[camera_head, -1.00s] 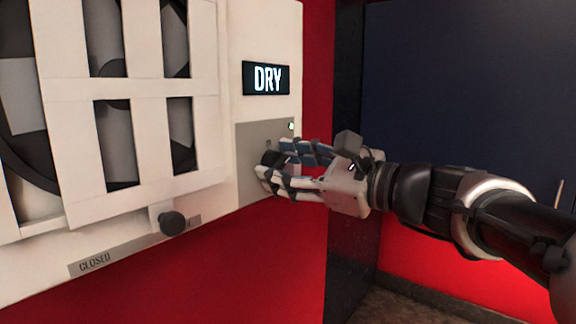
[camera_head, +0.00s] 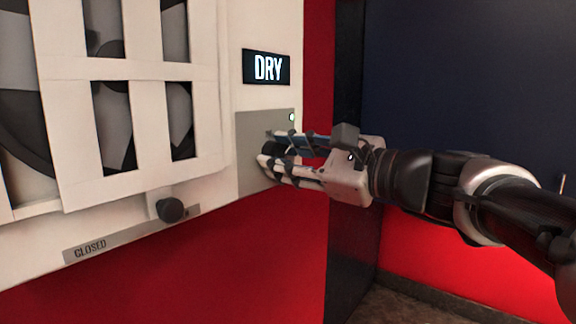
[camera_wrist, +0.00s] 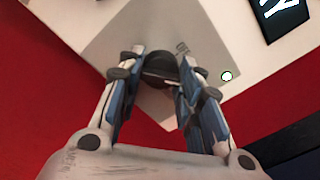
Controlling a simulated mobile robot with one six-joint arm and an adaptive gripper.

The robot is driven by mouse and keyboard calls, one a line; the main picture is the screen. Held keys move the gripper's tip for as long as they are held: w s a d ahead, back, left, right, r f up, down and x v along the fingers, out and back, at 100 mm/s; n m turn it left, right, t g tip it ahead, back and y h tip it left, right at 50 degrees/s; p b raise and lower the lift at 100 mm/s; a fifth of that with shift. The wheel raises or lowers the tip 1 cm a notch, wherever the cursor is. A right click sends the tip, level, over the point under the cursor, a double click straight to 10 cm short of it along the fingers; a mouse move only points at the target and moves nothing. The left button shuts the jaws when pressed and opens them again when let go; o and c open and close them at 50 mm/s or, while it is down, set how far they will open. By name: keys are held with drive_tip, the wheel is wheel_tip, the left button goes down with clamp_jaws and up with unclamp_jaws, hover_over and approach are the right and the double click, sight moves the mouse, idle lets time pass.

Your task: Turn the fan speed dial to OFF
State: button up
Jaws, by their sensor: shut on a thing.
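The fan speed dial is a round black knob on a grey plate (camera_head: 253,130) at the right end of the white unit. In the wrist view the dial (camera_wrist: 160,70) sits between my two fingers, with a ridge across its face. My gripper (camera_head: 268,152) reaches in from the right and is shut on the dial; it also shows in the wrist view (camera_wrist: 157,80). In the head view the fingers hide much of the dial. Small lettering on the plate (camera_wrist: 182,47) is too small to read, and the dial's setting cannot be told.
A lit display (camera_head: 267,67) reading DRY is above the plate. A small white light (camera_head: 292,117) glows at the plate's upper right. A slatted fan grille (camera_head: 130,70) is at left. A black slider knob (camera_head: 170,210) stands out below it, beside a CLOSED label (camera_head: 90,249).

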drive_tip(key=n+b, duration=1)
drive_tip(key=shift+b, duration=0.4)
drive_tip(key=shift+r+n, duration=0.1)
drive_tip(key=shift+n, duration=0.3)
drive_tip(key=o, duration=1.1)
drive_tip(key=shift+c, duration=0.2)
drive_tip(key=v, duration=1.2)
